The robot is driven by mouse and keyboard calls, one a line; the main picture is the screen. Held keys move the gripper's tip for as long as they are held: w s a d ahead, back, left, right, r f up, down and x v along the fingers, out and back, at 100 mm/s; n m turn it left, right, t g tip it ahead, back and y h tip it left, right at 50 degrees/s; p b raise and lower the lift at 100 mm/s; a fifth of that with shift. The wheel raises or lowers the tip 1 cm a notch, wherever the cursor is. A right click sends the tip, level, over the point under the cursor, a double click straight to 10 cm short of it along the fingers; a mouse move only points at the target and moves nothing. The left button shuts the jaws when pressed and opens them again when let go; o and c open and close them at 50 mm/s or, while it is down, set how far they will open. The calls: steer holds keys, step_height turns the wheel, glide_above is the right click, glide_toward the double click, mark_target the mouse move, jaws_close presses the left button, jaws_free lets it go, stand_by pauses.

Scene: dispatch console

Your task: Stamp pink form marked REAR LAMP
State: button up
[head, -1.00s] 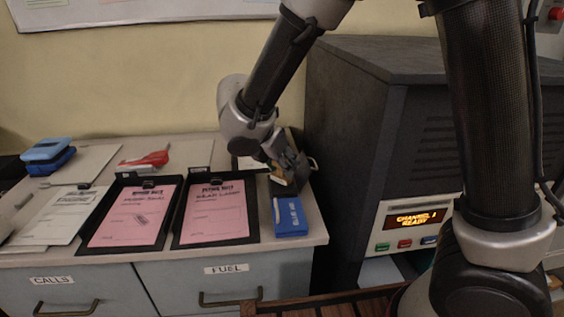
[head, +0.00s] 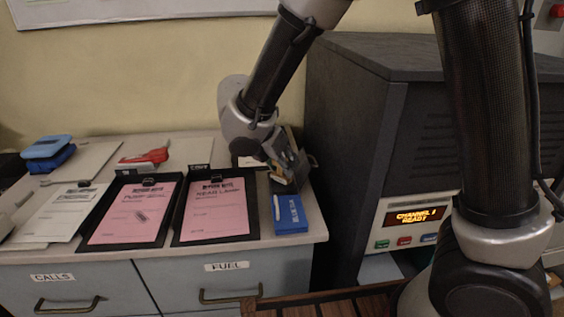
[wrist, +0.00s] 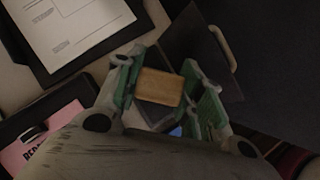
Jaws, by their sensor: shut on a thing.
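The pink form marked REAR LAMP (head: 214,212) lies on a black clipboard, right of another pink form (head: 134,217) that bears a small dark mark. A corner of a pink form (wrist: 22,153) shows at the lower left of the wrist view. My gripper (head: 281,167) is behind the forms, up and right of the REAR LAMP form, near the dark console. It is shut on a small wooden block (wrist: 160,87), which looks like a stamp handle. The block's underside is hidden. A blue ink pad box (head: 289,214) sits just right of the REAR LAMP clipboard.
A white form (head: 63,213) lies at left, with blue items (head: 48,153) and a red tool (head: 146,158) behind. Another white form on a dark board (wrist: 68,32) shows in the wrist view. The tall dark console (head: 356,120) stands close at right.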

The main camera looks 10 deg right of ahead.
stand_by(0.5)
steer(key=shift+r, duration=3.5)
